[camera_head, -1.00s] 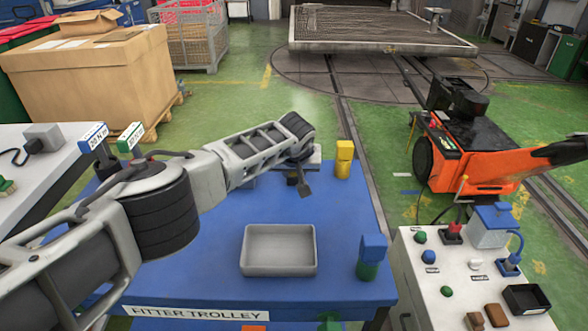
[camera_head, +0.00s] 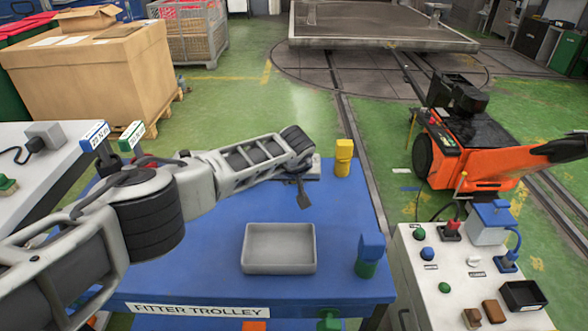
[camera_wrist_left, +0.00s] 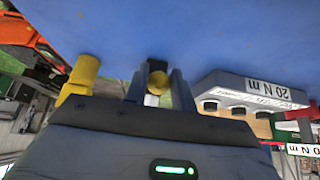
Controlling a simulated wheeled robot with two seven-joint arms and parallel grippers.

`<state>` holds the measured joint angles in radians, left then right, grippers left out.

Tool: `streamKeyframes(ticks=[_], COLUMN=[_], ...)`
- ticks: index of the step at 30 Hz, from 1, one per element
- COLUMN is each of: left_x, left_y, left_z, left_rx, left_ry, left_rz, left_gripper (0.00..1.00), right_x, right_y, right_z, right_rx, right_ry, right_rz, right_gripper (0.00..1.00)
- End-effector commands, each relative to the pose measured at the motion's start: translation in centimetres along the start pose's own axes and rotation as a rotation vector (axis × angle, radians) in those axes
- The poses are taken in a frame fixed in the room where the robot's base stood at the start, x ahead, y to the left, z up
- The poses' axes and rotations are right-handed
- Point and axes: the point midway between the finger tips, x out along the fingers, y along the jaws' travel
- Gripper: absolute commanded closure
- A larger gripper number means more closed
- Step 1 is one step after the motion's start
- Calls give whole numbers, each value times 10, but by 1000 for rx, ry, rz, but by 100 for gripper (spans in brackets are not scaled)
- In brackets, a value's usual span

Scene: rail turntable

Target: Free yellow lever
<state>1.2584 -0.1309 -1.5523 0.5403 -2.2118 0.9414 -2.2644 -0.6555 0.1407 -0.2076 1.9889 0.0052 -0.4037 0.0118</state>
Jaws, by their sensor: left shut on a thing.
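My left arm reaches over the blue fitter trolley (camera_head: 200,275). My left gripper (camera_head: 304,198) is low over its far part, its fingertips small and dark in the head view. In the left wrist view the two fingers (camera_wrist_left: 158,88) stand either side of a round yellow end with a dark part behind it, apparently the yellow lever (camera_wrist_left: 157,80). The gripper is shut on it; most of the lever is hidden. A separate yellow post (camera_head: 343,158) stands upright to the right of the gripper and also shows in the wrist view (camera_wrist_left: 78,80). My right gripper is not in view.
A grey empty tray (camera_head: 278,248) lies on the trolley in front of the gripper. A blue-topped green post (camera_head: 370,255) stands at its right edge. A control panel (camera_head: 440,270) and an orange machine (camera_head: 465,155) are to the right. Torque-labelled blocks (camera_head: 95,135) are at left.

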Motion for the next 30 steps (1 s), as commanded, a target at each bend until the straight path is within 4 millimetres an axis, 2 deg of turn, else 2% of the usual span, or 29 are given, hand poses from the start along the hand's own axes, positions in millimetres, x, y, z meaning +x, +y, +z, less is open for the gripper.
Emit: streamKeyframes(ticks=[10,21,30], left_x=[3,10,10], left_y=[-3,-3,-3], left_z=[4,16,16], left_rx=[-2,-1,-2], left_ry=[-7,-6,-5], left_rz=[-8,-8,-8], left_gripper=[88,88,88], right_x=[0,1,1], right_y=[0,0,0], right_z=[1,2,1], right_rx=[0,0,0], right_ry=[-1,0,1], right_rz=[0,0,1], right_gripper=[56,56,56])
